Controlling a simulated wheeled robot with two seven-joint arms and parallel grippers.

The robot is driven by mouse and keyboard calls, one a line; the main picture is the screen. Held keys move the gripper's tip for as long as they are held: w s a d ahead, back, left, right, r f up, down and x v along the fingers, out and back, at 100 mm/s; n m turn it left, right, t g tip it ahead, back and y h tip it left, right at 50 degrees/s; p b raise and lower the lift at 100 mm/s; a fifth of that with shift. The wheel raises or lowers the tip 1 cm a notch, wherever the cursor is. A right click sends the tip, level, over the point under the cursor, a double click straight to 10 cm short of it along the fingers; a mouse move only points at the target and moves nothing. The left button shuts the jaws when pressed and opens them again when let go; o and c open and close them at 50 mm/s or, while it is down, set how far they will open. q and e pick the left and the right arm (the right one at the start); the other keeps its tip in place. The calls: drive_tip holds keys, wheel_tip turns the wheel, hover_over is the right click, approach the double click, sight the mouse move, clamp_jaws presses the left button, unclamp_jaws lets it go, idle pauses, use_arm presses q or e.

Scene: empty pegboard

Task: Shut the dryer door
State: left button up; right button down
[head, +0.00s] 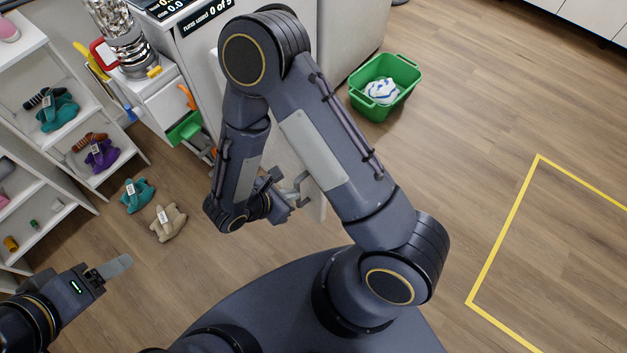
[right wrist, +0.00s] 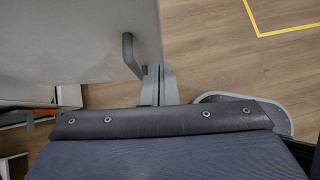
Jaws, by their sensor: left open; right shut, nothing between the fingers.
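The dryer door (head: 284,158) is a pale panel that stands out from the white machine, mostly hidden behind my right arm in the head view. In the right wrist view the door (right wrist: 75,45) fills the upper left, with a grey bar handle (right wrist: 130,55) near its edge. My right gripper (head: 296,197) is shut and empty beside the handle. Its fingers (right wrist: 160,83) show close to the door's edge; I cannot tell whether they touch it. My left gripper (head: 116,267) is open and empty at the lower left, far from the door.
A green basket (head: 385,86) with a white and blue cloth stands beyond the door. White shelves (head: 95,110) are at the left. A teal plush toy (head: 137,195) and a beige one (head: 168,222) lie on the floor. The wooden floor at the right is clear, with yellow tape (head: 505,225).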

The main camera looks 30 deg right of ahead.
drive_tip(key=w+d+f+p, duration=0.1)
drive_tip(key=d+f, duration=0.2)
drive_tip(key=d, duration=0.4)
drive_tip(key=shift+w+d+f, duration=0.35)
drive_tip(key=shift+w+f, duration=0.05)
